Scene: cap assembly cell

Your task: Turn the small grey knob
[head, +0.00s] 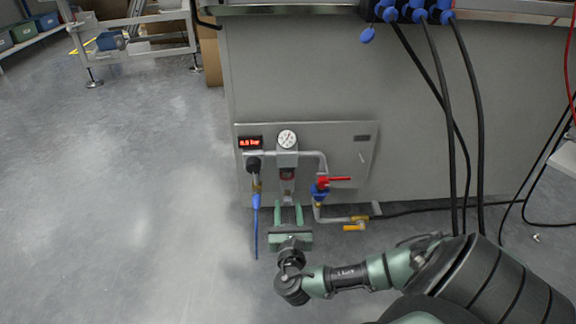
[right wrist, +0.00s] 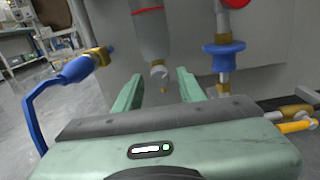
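A small grey knob (right wrist: 159,75) hangs under the grey bowl (right wrist: 153,35) of the air unit in the right wrist view. In the head view the bowl (head: 287,188) sits below a round gauge, and the knob is too small to make out. My right gripper (head: 288,208) is open below the bowl, fingers pointing toward the panel. In the right wrist view, the knob appears in the gap between the two fingers of this gripper (right wrist: 159,83), touching neither. How far it lies beyond the fingertips is hard to tell. My left gripper is not in view.
A blue hose fitting (head: 256,205) hangs left of the gripper. A red-handled valve (head: 322,188) and a yellow-handled valve (head: 355,227) are on the right. Black cables hang at right; left floor is clear.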

